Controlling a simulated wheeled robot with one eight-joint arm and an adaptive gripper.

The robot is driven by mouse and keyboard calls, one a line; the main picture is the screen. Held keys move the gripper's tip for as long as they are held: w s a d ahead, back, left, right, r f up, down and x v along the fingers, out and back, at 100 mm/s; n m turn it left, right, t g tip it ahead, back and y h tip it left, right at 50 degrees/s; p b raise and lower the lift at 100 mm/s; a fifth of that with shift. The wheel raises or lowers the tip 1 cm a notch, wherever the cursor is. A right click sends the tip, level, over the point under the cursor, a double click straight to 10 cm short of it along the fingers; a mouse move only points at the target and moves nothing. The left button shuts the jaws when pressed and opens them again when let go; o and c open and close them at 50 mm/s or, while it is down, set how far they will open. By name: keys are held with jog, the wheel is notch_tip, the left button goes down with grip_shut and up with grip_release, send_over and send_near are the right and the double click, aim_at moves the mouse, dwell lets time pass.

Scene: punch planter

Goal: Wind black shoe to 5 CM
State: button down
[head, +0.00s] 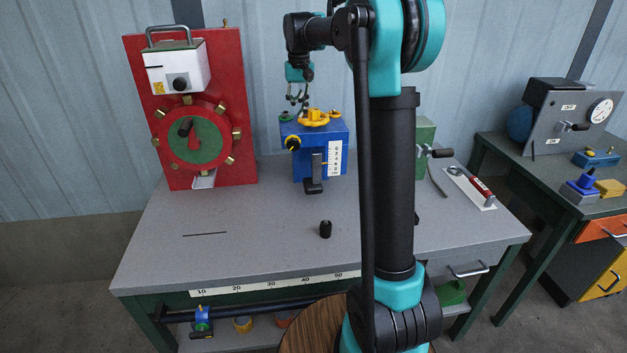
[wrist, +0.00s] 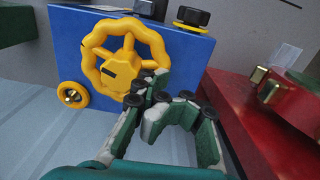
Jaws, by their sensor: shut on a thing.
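A blue box (head: 307,165) stands on the grey bench with a yellow handwheel (head: 314,118) on top. The black shoe (head: 313,186) sits low on its front face, beside a white upright scale (head: 335,158) whose figures are too small to read surely. My gripper (head: 298,98) reaches down from above to the handwheel's left side. In the wrist view the yellow handwheel (wrist: 119,65) shows large, and my gripper (wrist: 180,100) is shut at its rim. The fingers hide the part of the rim that they hold.
A red panel (head: 245,120) with a white box and green dial stands close on the left. A green box (head: 426,135) with a crank stands to the right, partly behind my arm. The bench's front left is clear.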

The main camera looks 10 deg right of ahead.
aim_at(306, 114)
jog(key=shift+f, duration=1.4)
jog(key=shift+w+d, duration=0.1)
jog(key=shift+w, duration=0.5)
jog(key=shift+w+d, duration=0.5)
jog(key=shift+w, duration=0.4)
jog(key=shift+w+d, duration=0.45)
jog(key=shift+d, duration=0.2)
jog(key=shift+w+d, duration=0.2)
jog(key=shift+d, duration=0.75)
jog(key=shift+f, duration=0.85)
